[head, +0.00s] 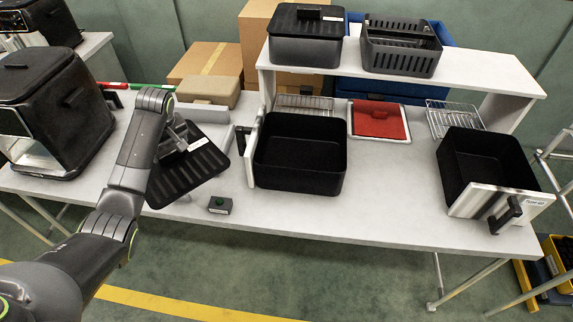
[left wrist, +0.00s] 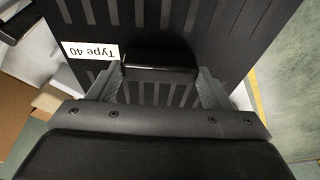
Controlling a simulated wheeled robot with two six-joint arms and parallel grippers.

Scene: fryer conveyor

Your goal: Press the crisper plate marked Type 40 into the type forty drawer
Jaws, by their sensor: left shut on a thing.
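My left gripper (head: 182,138) is shut on the raised black handle (left wrist: 160,67) of the dark slotted crisper plate (head: 188,178). The plate is over the left part of the table, tilted in the picture. Its white label (left wrist: 90,51) reads "Type 40", upside down in the left wrist view. A black open drawer (head: 300,183) stands right of the plate, its pale front and handle facing left; no marking can be read on it. Another black drawer (head: 466,138) stands at the right end, front toward me; its label (head: 535,202) looks like "Type 60". Both drawers look empty. My right gripper is not in view.
An air fryer (head: 48,105) stands at left. Behind are a red cloth on a tray (head: 378,120), wire racks (head: 455,117) and a shelf (head: 480,72) with black containers. Table between the drawers is clear.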

